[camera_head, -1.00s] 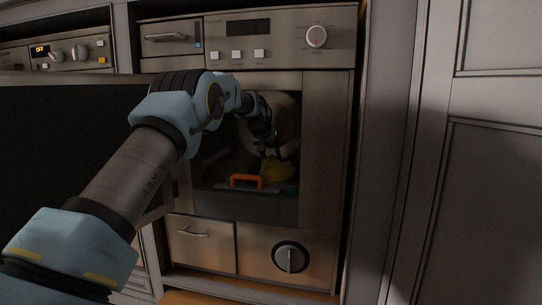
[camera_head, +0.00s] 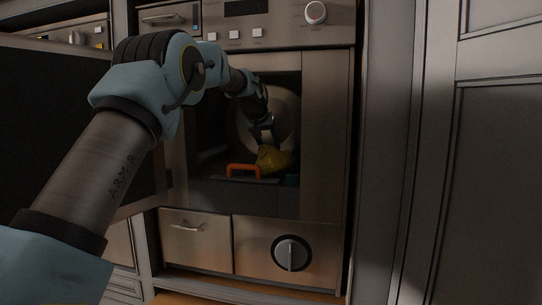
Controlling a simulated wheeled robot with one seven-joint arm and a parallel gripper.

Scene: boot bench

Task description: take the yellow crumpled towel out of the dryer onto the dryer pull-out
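The yellow crumpled towel (camera_head: 273,159) lies inside the open dryer (camera_head: 317,150), at the front of the drum, right of an orange handle. My gripper (camera_head: 266,138) reaches into the dryer opening from the upper left, with its dark fingers at the top of the towel. The interior is dark, and I cannot tell whether the fingers are closed on the towel. No extended pull-out shows in this view.
An orange-handled item (camera_head: 243,170) sits in the opening's front left. A small teal thing (camera_head: 291,178) lies at the front right. The dark open door (camera_head: 60,130) stands at left. A drawer (camera_head: 197,240) and round knob (camera_head: 291,253) are below.

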